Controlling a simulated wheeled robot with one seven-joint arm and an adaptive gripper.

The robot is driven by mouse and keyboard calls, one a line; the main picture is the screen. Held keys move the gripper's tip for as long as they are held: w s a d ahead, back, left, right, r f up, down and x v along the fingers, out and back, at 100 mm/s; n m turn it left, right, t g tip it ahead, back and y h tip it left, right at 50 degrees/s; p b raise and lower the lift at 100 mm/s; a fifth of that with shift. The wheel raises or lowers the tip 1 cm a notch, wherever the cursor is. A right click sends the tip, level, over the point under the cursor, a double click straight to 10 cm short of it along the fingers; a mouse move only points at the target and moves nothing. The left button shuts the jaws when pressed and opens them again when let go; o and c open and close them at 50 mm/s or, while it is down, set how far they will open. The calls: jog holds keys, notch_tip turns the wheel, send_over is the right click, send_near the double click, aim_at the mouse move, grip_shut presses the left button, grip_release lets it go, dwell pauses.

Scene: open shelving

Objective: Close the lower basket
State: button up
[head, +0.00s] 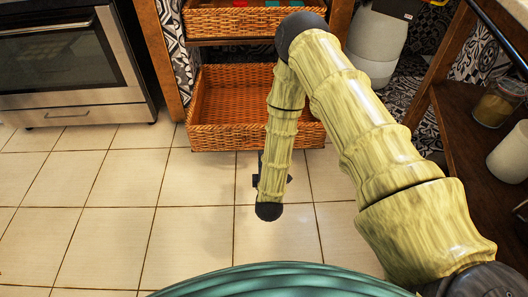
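The lower basket (216,138) is brown wicker and sits low in the wooden shelving. It is pulled out over the tiled floor, and the part of its inside that shows looks empty. My arm crosses in front of its right part and hides some of it. My gripper (257,178) is a small dark shape partly behind my forearm, just in front of the basket's front wall in the picture. Its fingers are too hidden to tell whether they are open or shut, and I cannot tell whether it touches the basket.
An upper wicker basket (230,24) with a few coloured items is above. A steel oven (70,60) stands at the left. A white-grey bin (376,45) and a wooden shelf with a jar (497,103) are at the right. The tiled floor (110,190) at left is clear.

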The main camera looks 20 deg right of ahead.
jog(key=shift+b+x, duration=2.75)
jog(key=shift+x, duration=2.85)
grip_shut()
